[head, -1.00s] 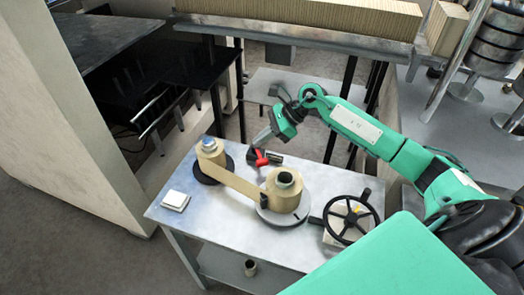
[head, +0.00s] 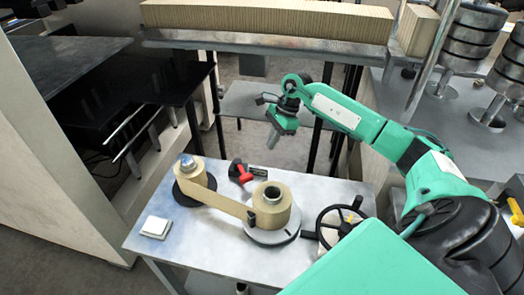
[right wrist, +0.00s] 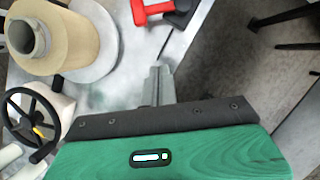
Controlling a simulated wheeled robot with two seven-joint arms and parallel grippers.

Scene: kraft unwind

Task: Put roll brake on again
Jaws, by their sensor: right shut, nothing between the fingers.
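The roll brake appears to be the red lever with a black end (head: 239,171), beside a short grey cylinder at the back of the table, behind the rolls. In the right wrist view the red lever (right wrist: 140,12) shows at the top edge, partly cut off. My right gripper (head: 272,141) is above and behind the lever, clear of it, pointing down. Its fingers (right wrist: 163,82) are shut and empty. The larger kraft roll (head: 270,205) stands on a grey disc, and its paper web runs to the smaller roll (head: 194,175). My left gripper is not in view.
A black handwheel (head: 342,228) stands right of the larger roll. A white square pad (head: 156,227) lies at the table's left. The front of the table (head: 205,250) is bare. A shelf with a long ribbed kraft stack (head: 265,20) stands behind.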

